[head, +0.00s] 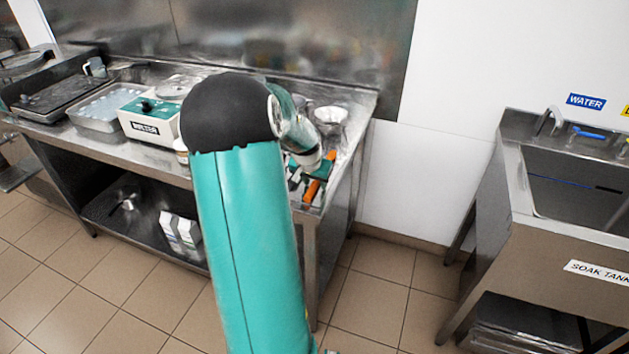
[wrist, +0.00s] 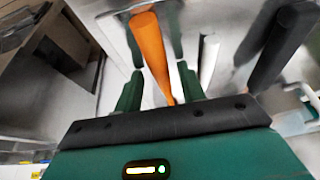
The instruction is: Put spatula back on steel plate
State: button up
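An orange handle (head: 313,190), perhaps the spatula's, lies near the front right of the steel counter (head: 352,105). In the wrist view, the orange handle (wrist: 151,48) runs between the two green fingers of my gripper (wrist: 157,72), with gaps beside it. My gripper (head: 303,166) is open and low over the counter's right end. A white handle (wrist: 208,60) and a thick black handle (wrist: 284,45) lie to the right of the fingers. The far end of the orange tool is hidden, and I cannot make out a separate steel plate.
A white and green machine (head: 150,115), a clear-lidded tray (head: 100,108) and a dark tray (head: 55,97) stand on the counter's left. A pale bowl (head: 330,116) stands behind my gripper. A soak tank (head: 520,190) stands at right, with open floor (head: 375,300) between.

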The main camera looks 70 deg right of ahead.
jog(key=v, duration=1.2)
jog(key=shift+r, duration=0.1)
jog(key=w+a+r+n+t+y, duration=0.1)
jog(key=w+a+r+n+t, duration=0.15)
jog(key=w+a, duration=0.55)
jog(key=w+a+r+n+t, duration=0.15)
jog(key=w+a+n, duration=0.3)
jog(key=a, duration=0.65)
jog(key=w+a+r+n+t+y, duration=0.1)
jog(key=w+a+r+n, duration=0.2)
jog(key=w+a, duration=0.5)
jog(key=s+a+n+y, duration=0.1)
jog(key=s+a+n, duration=0.2)
jog(key=a, duration=1)
jog(key=s+a+n+y, duration=0.1)
jog(key=s+a+n, duration=0.2)
jog(key=a, duration=0.9)
jog(key=n, duration=0.3)
jog(key=shift+s+a+r+t, duration=0.35)
jog(key=shift+a+r+t, duration=0.05)
jog(key=shift+d, duration=0.15)
